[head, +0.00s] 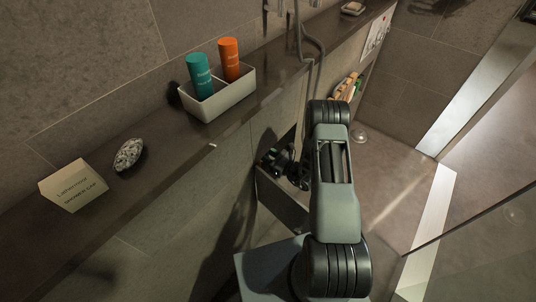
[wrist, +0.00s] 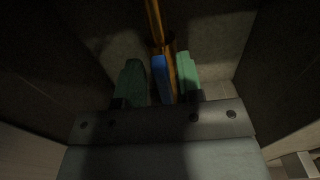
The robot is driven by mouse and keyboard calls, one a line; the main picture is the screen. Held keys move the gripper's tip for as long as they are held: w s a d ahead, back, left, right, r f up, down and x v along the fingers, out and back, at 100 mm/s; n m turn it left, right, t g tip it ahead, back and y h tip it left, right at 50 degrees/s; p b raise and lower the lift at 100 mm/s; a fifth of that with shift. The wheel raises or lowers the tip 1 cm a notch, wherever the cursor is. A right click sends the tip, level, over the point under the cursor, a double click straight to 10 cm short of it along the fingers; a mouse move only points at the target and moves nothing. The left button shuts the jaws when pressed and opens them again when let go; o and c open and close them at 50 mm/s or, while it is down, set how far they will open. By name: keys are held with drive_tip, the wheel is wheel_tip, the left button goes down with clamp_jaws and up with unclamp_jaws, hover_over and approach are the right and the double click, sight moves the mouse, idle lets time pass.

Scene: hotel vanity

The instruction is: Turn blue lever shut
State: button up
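The blue lever (wrist: 160,76) shows in the wrist view as a narrow upright strip close to a copper-coloured pipe (wrist: 153,18). My gripper (wrist: 160,78) has its two green fingers apart, one on each side of the lever and pipe. A gap shows between the left finger and the lever. The right finger is close beside the pipe; I cannot tell whether it touches. In the head view my gripper (head: 274,160) reaches into a dark opening below the shelf, and the lever is hidden there.
The opening has close side walls in the wrist view. Above it, a stone shelf (head: 150,185) holds a white tray (head: 222,97) with teal (head: 200,78) and orange (head: 229,62) bottles, a card (head: 73,187) and a speckled object (head: 128,154). A glass panel (head: 480,240) stands at right.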

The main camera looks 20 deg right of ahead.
clamp_jaws()
drive_tip(key=m, duration=0.1)
drive_tip(key=m+b, duration=0.1)
drive_tip(key=m, duration=0.1)
drive_tip(key=shift+w+d+f+m, duration=0.1)
drive_tip(key=shift+d+m, duration=0.05)
drive_tip(key=shift+m, duration=0.15)
drive_tip(key=shift+w+d+f+m, duration=0.1)
drive_tip(key=shift+f+m, duration=0.15)
drive_tip(key=shift+m, duration=2.1)
drive_tip(key=shift+w+d+f+m, duration=0.1)
drive_tip(key=shift+d+f+m, duration=0.1)
drive_tip(key=shift+m, duration=2.2)
drive_tip(key=shift+w+d+f+m, duration=0.1)
drive_tip(key=shift+f+m, duration=0.15)
drive_tip(key=shift+m, duration=2.1)
